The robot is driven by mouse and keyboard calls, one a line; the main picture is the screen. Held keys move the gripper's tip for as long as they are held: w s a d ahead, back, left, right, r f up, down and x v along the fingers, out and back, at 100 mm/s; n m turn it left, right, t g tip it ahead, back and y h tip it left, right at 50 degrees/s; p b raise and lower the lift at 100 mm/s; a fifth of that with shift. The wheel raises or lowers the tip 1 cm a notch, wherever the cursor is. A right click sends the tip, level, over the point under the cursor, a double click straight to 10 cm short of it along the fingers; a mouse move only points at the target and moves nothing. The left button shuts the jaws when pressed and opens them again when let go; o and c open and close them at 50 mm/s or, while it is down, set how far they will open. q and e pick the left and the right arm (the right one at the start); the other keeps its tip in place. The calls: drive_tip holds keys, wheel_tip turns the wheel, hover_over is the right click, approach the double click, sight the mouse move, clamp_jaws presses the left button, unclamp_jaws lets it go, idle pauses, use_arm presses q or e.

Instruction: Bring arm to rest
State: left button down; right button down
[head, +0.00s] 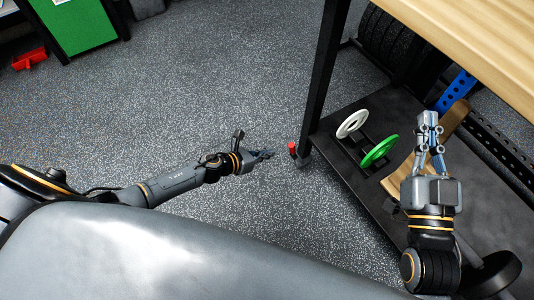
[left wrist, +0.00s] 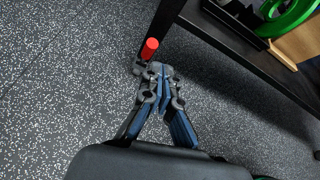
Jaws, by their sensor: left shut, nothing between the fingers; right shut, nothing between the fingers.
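My left gripper (head: 266,154) reaches in from the left over the speckled floor, low in the head view. It is shut and empty, and its closed fingers also show in the left wrist view (left wrist: 157,72). A small red object (head: 292,148) is just beyond its fingertips, by the foot of the bench leg; in the left wrist view the red object (left wrist: 150,46) appears right behind the fingertips, and I cannot tell whether they touch. My right gripper (head: 429,120) points away from me over the dark lower shelf. It is shut and empty.
A wooden-topped bench (head: 480,40) with a black leg (head: 325,75) stands at the right. Its lower shelf (head: 345,165) holds a white plate (head: 352,123) and a green plate (head: 380,151). A green panel (head: 75,30) stands at the far left. The floor (head: 210,80) between is clear.

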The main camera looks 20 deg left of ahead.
drive_tip(key=shift+f, duration=0.25)
idle(0.4)
